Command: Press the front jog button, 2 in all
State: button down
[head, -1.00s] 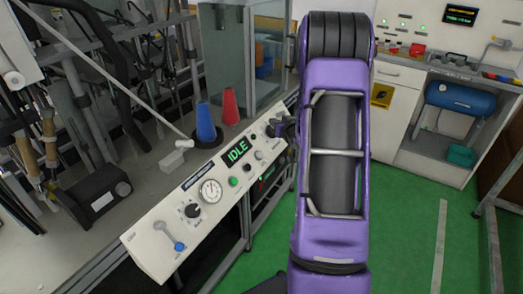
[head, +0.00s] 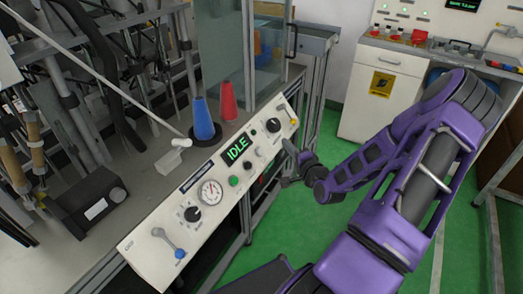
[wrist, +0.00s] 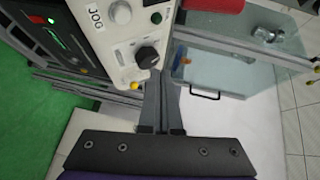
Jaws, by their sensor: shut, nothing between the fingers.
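The white control panel (head: 150,235) runs diagonally along the bench front in the head view, with a lit IDLE display (head: 238,149). My gripper (head: 288,148) is near the panel's right end, apart from the pale button. In the wrist view its fingers (wrist: 163,78) are together and empty, near a black knob (wrist: 147,57) and a yellow-tipped part (wrist: 135,86).
A gauge (head: 211,192), green button (head: 234,181) and blue-ended lever (head: 169,243) are also on the panel. Blue (head: 203,118) and red (head: 227,100) cones stand behind it. A clear-walled box (head: 222,45) rises behind. Green floor is open in front.

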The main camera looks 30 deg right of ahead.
aim_at(260, 152)
jog(key=shift+f, duration=0.1)
jog(key=w+a+f+b, duration=0.3)
jog(key=w+f+b, duration=0.2)
jog(key=w, duration=0.1)
jog(key=shift+a+f, duration=0.2)
jog(key=shift+f, duration=0.05)
dwell(2.2)
jog(key=shift+w+a+f+b, duration=0.15)
jog(key=shift+w+f+b, duration=0.05)
jog(key=shift+f+b, duration=0.1)
jog(key=shift+w+a+f, duration=0.2)
jog(key=shift+w+f, duration=0.05)
jog(key=shift+w, duration=0.05)
dwell(0.8)
jog(key=shift+s+d+r, duration=0.3)
jog(key=shift+s+r, duration=0.25)
dwell(0.4)
